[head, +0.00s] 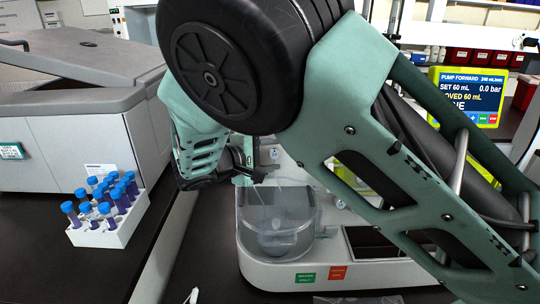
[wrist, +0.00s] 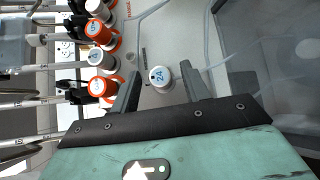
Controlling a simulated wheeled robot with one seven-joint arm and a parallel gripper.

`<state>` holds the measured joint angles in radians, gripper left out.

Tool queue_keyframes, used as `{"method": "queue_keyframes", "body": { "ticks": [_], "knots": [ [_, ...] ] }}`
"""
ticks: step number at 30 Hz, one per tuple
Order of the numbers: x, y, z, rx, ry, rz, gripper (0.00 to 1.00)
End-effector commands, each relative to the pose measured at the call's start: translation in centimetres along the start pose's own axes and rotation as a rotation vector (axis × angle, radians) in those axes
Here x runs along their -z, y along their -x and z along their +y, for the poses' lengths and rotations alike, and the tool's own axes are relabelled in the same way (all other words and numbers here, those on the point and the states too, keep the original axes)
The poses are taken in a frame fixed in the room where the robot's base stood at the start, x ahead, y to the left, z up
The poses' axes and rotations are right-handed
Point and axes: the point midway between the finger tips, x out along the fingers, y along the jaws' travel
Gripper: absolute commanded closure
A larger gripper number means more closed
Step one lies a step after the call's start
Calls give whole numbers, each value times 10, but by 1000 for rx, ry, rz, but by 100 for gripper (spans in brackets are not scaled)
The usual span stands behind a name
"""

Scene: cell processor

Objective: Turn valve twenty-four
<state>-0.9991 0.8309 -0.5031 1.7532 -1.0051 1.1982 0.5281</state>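Valve twenty-four (wrist: 160,77) is a white round knob marked with a blue "24", near the middle of the wrist view. My gripper (wrist: 160,70) is open, with one dark finger on each side of the knob. The knob appears between the fingertips; I cannot tell how deep it sits between them, and no clear contact shows. In the head view my gripper (head: 246,168) is partly hidden by my arm, in front of the white cell processor (head: 350,272). The valve cannot be made out there.
Several white-and-orange numbered knobs (wrist: 103,59) stand left of valve twenty-four, with tubing around them. A clear bowl (head: 278,225) is on the processor's left. A rack of blue-capped tubes (head: 115,232) stands left. A lit pump screen (head: 467,97) is behind right.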

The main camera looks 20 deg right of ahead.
Motion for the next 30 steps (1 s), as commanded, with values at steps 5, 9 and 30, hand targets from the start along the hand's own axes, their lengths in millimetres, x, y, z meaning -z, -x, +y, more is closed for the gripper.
{"method": "queue_keyframes", "body": {
  "ticks": [5,9,30],
  "knots": [
    [0,0,0,0,-1,0,54],
    [1,7,-1,0,-1,2,54],
    [1,151,-2,1,-2,3,54]
  ]
}}
